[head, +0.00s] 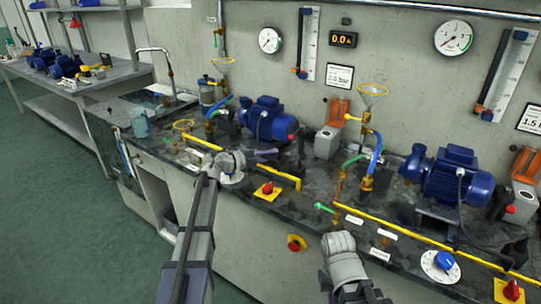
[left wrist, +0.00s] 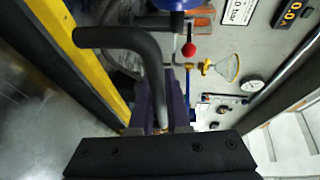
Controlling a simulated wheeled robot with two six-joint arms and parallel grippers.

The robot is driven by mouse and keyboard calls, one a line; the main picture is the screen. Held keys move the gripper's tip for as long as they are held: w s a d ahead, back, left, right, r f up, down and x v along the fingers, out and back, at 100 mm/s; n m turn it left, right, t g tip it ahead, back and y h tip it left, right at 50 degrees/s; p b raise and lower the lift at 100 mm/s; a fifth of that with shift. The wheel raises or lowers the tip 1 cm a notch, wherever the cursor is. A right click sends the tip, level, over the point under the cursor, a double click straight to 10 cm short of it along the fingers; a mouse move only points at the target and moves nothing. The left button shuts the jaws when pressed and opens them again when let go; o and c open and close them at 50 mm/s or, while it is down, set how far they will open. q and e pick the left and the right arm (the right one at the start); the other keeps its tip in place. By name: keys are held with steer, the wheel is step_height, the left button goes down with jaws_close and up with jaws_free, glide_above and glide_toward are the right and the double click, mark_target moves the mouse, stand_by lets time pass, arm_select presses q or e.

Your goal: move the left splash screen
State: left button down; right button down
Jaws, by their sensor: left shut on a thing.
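The left splash screen (head: 280,175) shows in the head view as a yellow-edged strip along the front of the left bench top. My left gripper (head: 252,157) and wrist cover its middle. In the left wrist view its yellow edge (left wrist: 88,60) runs down the left side. My left gripper's purple fingers (left wrist: 163,103) are shut on a bent black handle (left wrist: 115,38) beside that edge. My right arm's wrist (head: 340,243) is low in the middle of the head view, in front of the bench. Its fingers cannot be made out.
A left blue pump (head: 265,118) and a right blue pump (head: 455,175) stand behind on the bench. Funnels on pipes (head: 372,95) rise between them. A long yellow strip (head: 430,243) edges the right bench. A red knob (head: 268,188) lies near the front. A sink (head: 160,97) is at left.

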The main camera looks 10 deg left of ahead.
mark_target(265, 166)
arm_select(q)
step_height(265, 166, down, 4)
steer(key=b, duration=0.3)
steer(key=shift+f+b, duration=0.15)
steer(key=shift+b, duration=0.2)
steer(key=shift+s, duration=0.15)
steer(key=c, duration=0.9)
jaws_free()
steer(key=p+v, duration=0.1)
steer(key=v, duration=0.6)
steer(key=shift+s+a+r+p, duration=0.15)
steer(key=shift+a+r+p, duration=0.1)
steer(key=shift+a+p, duration=0.05)
